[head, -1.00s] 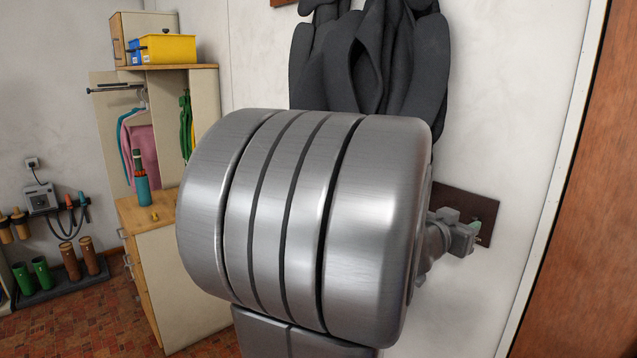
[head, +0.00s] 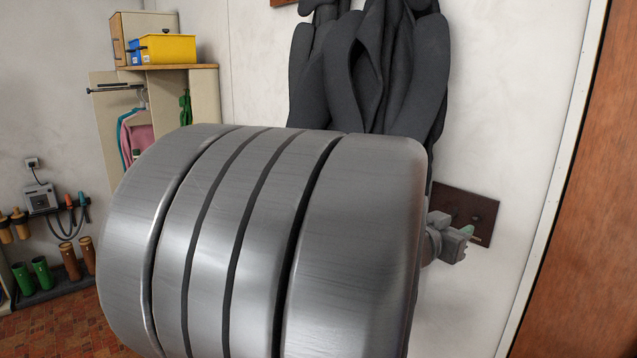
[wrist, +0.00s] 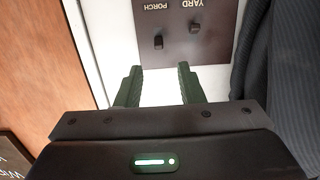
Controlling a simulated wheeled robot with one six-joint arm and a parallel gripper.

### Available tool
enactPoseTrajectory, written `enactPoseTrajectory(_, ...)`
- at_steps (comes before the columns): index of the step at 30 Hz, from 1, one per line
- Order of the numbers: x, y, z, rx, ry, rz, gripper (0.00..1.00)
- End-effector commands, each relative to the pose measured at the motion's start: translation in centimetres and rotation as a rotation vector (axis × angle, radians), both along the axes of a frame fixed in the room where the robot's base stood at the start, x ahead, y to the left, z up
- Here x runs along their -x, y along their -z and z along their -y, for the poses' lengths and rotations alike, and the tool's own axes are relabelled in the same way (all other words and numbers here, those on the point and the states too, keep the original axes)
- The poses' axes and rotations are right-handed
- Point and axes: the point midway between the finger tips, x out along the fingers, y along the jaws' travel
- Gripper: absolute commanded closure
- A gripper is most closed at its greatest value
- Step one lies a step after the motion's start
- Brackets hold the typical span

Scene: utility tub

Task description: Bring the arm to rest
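My gripper (wrist: 157,84) is open in the wrist view, with two dark green fingers apart and only white wall showing between them. In the head view my gripper (head: 467,233) shows small at the right, partly hidden behind my large silver arm link. A brown switch plate (head: 468,204) is on the wall just behind it. In the wrist view the plate (wrist: 180,54) appears upside down, lettered PORCH and YARD, with two dark toggles beyond the fingertips. The fingers look apart from the plate.
Dark coats (head: 372,75) hang on the wall above my arm. A wooden door (head: 590,200) stands at the right. A cabinet (head: 205,100) with a yellow box (head: 168,48) on top is at the left. Boots (head: 41,270) stand on a low rack. My arm link hides much of the middle.

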Motion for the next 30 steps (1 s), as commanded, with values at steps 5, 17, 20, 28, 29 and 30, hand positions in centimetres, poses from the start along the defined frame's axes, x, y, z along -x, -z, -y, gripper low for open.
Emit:
enactPoseTrajectory(5, -1.9, 0.4, 2.4, 0.000, 0.003, -0.003, 0.65)
enactPoseTrajectory(17, -5.1, 1.5, 5.9, 0.027, -0.001, 0.021, 0.65)
enactPoseTrajectory(20, -5.1, 1.7, 5.9, 0.057, -0.001, 0.047, 0.65)
enactPoseTrajectory(28, -5.0, 2.2, 5.9, 0.137, 0.000, 0.116, 0.65)
enactPoseTrajectory(29, -4.9, 2.3, 5.9, 0.144, 0.000, 0.123, 0.65)
enactPoseTrajectory(30, -4.9, 2.3, 5.9, 0.154, 0.001, 0.131, 0.65)
